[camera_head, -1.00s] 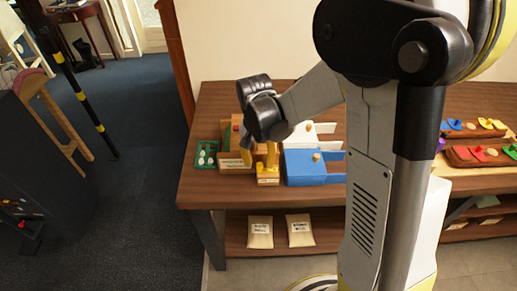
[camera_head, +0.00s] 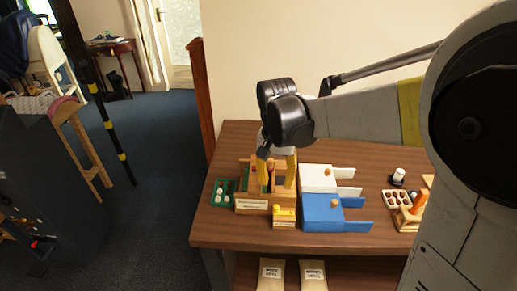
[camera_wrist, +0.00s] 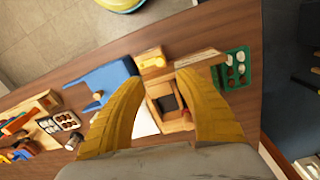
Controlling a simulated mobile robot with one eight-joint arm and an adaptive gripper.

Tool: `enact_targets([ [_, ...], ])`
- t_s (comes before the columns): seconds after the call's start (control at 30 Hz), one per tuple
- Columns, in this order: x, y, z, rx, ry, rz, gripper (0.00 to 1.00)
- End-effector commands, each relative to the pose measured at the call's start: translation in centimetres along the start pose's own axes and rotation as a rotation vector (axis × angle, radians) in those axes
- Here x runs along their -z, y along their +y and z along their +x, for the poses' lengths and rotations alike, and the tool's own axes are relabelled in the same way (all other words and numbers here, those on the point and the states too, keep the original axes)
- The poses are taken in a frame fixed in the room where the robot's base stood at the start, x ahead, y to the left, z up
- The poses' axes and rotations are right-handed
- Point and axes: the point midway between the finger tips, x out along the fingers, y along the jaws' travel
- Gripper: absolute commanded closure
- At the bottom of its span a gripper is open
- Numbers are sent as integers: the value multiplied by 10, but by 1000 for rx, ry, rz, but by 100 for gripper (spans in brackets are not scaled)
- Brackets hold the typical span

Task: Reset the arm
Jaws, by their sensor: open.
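My gripper (camera_head: 277,172) hangs over the left part of the wooden table (camera_head: 230,233), its yellow fingers pointing down above a wooden box (camera_head: 250,203) with a label on its front. In the wrist view my gripper (camera_wrist: 172,98) shows its two yellow fingers spread apart with nothing between them; the wooden box's dark opening (camera_wrist: 168,103) lies below, between the fingers. I cannot tell how high the fingertips are above the box.
A green tray (camera_head: 222,193) with white pieces is at the box's left. Farther right are a small egg-holder tray (camera_head: 397,199) and a wooden rack. Packets lie on the shelf below.

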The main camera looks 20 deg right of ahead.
Motion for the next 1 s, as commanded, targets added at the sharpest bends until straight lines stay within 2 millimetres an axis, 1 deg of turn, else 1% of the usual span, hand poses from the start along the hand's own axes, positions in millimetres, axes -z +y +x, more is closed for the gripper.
enact_targets([
  [0.13, -2, 2, -2, 5, 8, -7, 60],
  [0.27, -15, 10, -14, 36, 60, -52, 60],
  [0.43, -48, 29, -36, 106, 204, -170, 60],
  [0.57, -74, 44, -44, 150, 333, -268, 60],
  [0.7, -98, 58, -44, 178, 464, -359, 60],
  [0.8, -110, 64, -42, 187, 539, -408, 60],
  [0.9, -117, 67, -39, 191, 588, -440, 60],
  [1.0, -120, 69, -38, 192, 614, -455, 60],
])
